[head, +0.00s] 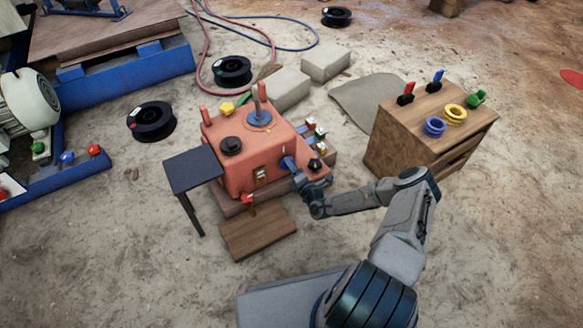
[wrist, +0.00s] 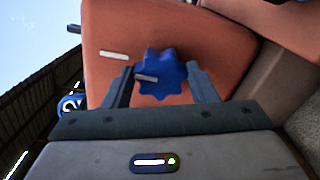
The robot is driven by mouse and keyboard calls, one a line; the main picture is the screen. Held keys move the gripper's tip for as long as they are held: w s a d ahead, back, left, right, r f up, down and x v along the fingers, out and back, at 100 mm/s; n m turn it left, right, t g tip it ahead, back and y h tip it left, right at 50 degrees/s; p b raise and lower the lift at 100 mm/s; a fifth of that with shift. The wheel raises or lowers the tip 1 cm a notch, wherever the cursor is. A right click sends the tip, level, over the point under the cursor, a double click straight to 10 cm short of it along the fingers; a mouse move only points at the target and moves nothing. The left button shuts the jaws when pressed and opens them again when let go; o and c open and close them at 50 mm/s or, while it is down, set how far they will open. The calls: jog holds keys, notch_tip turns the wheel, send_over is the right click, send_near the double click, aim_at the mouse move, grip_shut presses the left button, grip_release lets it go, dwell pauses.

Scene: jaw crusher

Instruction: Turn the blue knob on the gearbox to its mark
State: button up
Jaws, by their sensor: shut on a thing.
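The gearbox (head: 236,165) is an orange-red housing on the ground in the middle of the head view. A white mark (wrist: 113,54) is on the orange face, up and left of the knob, apart from the pointer line. My gripper (wrist: 163,88) has one finger on each side of the knob and is shut on it. In the head view my gripper (head: 297,175) reaches the gearbox's right side and partly hides the knob (head: 287,163).
A wooden cabinet (head: 405,145) with blue and yellow rings and coloured-handled parts stands to the right. A small dark table (head: 192,168) stands left of the gearbox. A wooden board (head: 258,232) lies in front. Black spools and grey blocks lie behind. Open ground is at the lower left.

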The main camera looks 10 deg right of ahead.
jog(key=shift+s+f, duration=0.1)
jog(key=o, duration=1)
jog(key=p+v, duration=0.4)
jog(key=v, duration=0.9)
jog(key=shift+s+d, duration=0.1)
jog(key=shift+s, duration=0.25)
jog(key=shift+r, duration=0.2)
